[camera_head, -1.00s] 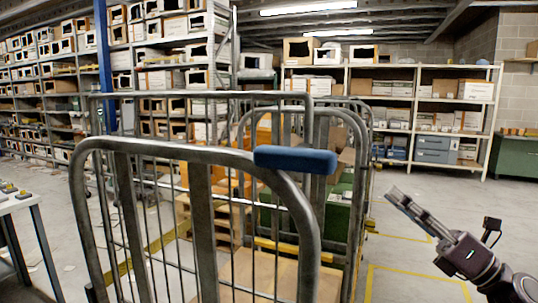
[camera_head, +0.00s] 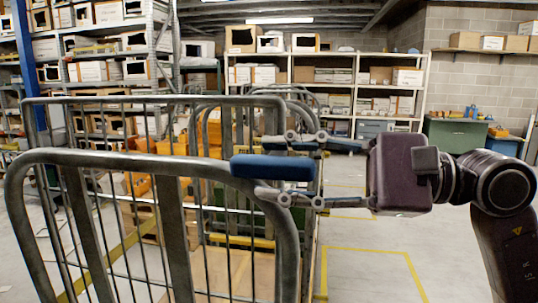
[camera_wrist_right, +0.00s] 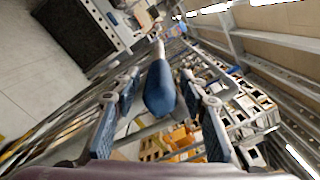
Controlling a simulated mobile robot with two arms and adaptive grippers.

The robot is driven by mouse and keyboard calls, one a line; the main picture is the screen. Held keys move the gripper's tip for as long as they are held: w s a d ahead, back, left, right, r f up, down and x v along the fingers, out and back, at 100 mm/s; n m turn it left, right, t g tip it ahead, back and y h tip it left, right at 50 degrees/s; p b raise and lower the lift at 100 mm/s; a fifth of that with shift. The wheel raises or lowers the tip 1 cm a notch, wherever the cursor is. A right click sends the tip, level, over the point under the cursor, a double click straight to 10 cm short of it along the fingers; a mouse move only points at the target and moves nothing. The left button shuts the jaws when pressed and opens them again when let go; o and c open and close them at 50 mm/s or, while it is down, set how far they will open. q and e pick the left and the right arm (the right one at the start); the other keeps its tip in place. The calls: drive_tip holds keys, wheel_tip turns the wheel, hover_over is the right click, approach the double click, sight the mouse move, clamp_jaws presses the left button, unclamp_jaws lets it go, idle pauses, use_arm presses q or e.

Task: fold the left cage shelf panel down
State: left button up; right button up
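A grey metal roll cage with tubular rails and thin vertical bars (camera_head: 183,225) fills the left and front of the head view. A blue padded grip (camera_head: 262,167) sits on the upper right bend of its near rail. My right gripper (camera_head: 275,168) reaches in from the right, one finger above and one below the grip. In the right wrist view the blue grip (camera_wrist_right: 159,90) lies between the spread fingers of the gripper (camera_wrist_right: 162,98), with gaps on both sides. I cannot tell which part is the shelf panel. My left gripper is not in view.
A brown board (camera_head: 230,277) lies low behind the bars. More cage frames and orange bins (camera_head: 140,185) stand behind. Racks with boxes (camera_head: 330,75) line the back, and a green cabinet (camera_head: 455,138) stands right. The floor with yellow lines (camera_head: 370,262) is clear at right.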

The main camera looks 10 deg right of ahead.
drive_tip(key=shift+x, duration=0.95)
drive_tip(key=shift+d, duration=0.1)
drive_tip(key=shift+c, duration=1)
drive_tip(key=shift+f, duration=0.2)
clamp_jaws()
